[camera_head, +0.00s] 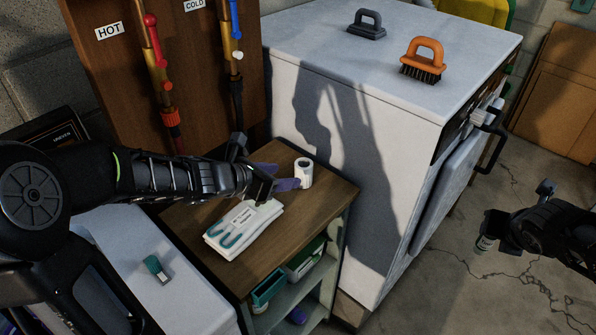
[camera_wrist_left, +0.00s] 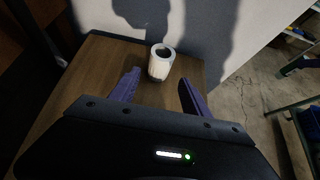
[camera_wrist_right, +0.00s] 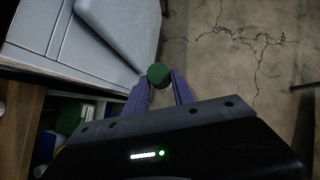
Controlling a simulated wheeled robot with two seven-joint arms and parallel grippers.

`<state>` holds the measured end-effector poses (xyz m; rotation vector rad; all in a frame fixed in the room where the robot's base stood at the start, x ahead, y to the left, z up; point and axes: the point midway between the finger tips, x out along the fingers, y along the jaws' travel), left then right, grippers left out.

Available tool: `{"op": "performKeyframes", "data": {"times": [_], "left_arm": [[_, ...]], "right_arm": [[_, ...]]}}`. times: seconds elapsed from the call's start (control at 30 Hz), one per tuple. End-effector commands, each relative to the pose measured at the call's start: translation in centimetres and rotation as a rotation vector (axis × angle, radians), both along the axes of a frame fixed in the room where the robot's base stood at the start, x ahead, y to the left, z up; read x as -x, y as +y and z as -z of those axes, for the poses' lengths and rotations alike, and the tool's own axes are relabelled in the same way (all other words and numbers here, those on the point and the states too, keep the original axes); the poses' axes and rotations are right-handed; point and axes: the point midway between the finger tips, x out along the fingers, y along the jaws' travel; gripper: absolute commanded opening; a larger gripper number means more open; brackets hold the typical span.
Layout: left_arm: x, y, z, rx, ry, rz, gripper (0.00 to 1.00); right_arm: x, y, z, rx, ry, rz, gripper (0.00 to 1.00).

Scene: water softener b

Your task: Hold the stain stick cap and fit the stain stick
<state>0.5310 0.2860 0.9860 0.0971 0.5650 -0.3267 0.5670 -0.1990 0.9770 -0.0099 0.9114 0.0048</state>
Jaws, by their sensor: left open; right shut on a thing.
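The stain stick cap, a white hollow cylinder with a dark opening on top, stands upright on the wooden cabinet top in the head view (camera_head: 304,173). It also shows in the left wrist view (camera_wrist_left: 160,63), just beyond the fingertips. My left gripper (camera_head: 280,177) is open, its purple fingers pointing at the cap with nothing between them. My right gripper (camera_wrist_right: 161,84) is shut on the stain stick, whose green end (camera_wrist_right: 158,75) shows between the purple fingers. In the head view the stick's pale labelled body (camera_head: 485,243) hangs below the right gripper, out over the floor.
A folded white cloth or pack (camera_head: 243,228) with teal marks lies on the wooden top (camera_head: 327,199). A white appliance (camera_head: 390,70) stands behind it, bearing an orange-handled brush (camera_head: 424,60) and a dark-handled tool (camera_head: 367,24). A teal brush (camera_head: 156,268) lies at the lower left.

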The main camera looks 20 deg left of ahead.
Motion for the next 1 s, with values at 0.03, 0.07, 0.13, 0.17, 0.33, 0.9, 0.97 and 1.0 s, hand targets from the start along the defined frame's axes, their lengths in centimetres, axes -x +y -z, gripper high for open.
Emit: {"op": "performKeyframes", "data": {"times": [0.03,0.07,0.13,0.17,0.33,0.9,0.97,1.0], "left_arm": [[-0.1,0.0,0.1,0.000,0.000,0.000,0.55],[-0.1,0.0,0.1,0.000,0.000,0.000,0.55],[-0.3,-0.1,0.3,0.000,0.000,0.000,0.55],[-0.4,-0.1,0.4,0.001,0.000,-0.001,0.55],[-1.5,-0.6,1.3,0.001,0.000,0.002,0.55],[-6.2,-2.1,4.3,0.001,-0.001,-0.001,0.55],[-6.3,-2.2,4.4,0.001,-0.001,-0.001,0.55],[-6.3,-2.2,4.2,0.001,0.000,-0.001,0.53]], "right_arm": [[0.0,0.0,0.0,0.000,0.000,0.000,0.00],[0.0,0.0,0.1,0.000,0.000,0.000,0.00],[0.0,0.0,0.3,0.000,0.000,0.000,0.00],[0.0,0.0,0.4,0.000,0.000,0.000,0.00],[0.0,0.0,1.2,0.000,0.000,0.000,0.00],[0.0,0.0,4.4,0.000,0.000,0.000,0.00],[0.0,0.0,4.4,0.000,-0.001,0.000,0.00],[0.0,0.0,4.3,0.000,-0.001,0.000,0.00]]}}
